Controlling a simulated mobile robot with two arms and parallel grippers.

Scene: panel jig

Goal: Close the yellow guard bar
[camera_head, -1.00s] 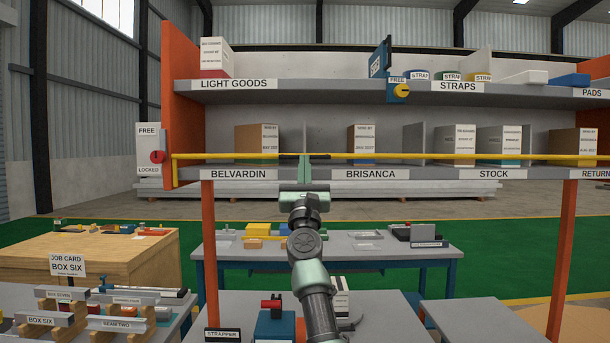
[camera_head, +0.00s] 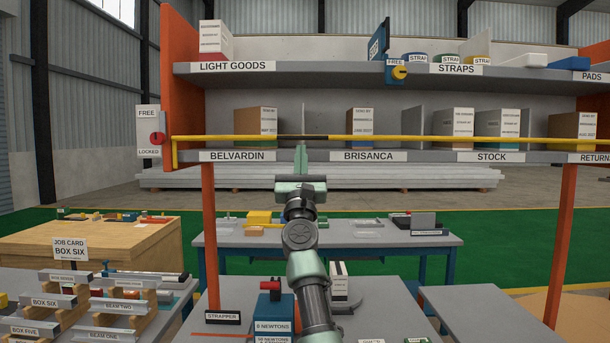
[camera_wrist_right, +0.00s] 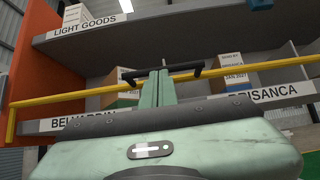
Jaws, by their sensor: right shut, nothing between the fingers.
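The yellow guard bar (camera_head: 430,140) runs level across the front of the lower shelf, with a black grip section (camera_head: 318,137) near its middle. It also shows in the right wrist view (camera_wrist_right: 255,66), with its black grip (camera_wrist_right: 187,74) behind my fingers. My right gripper (camera_head: 301,147) is shut and empty, pointing up, its fingertips at the black grip. In the right wrist view the closed fingers (camera_wrist_right: 157,82) overlap the grip; I cannot tell whether they touch it. My left gripper is out of view.
A FREE/LOCKED plate (camera_head: 147,115) with a red knob (camera_head: 157,138) stands at the bar's left end. Boxes stand on the lower shelf behind the bar. Below are a grey table (camera_head: 300,255), a blue block (camera_head: 273,308) and a wooden bench (camera_head: 40,240).

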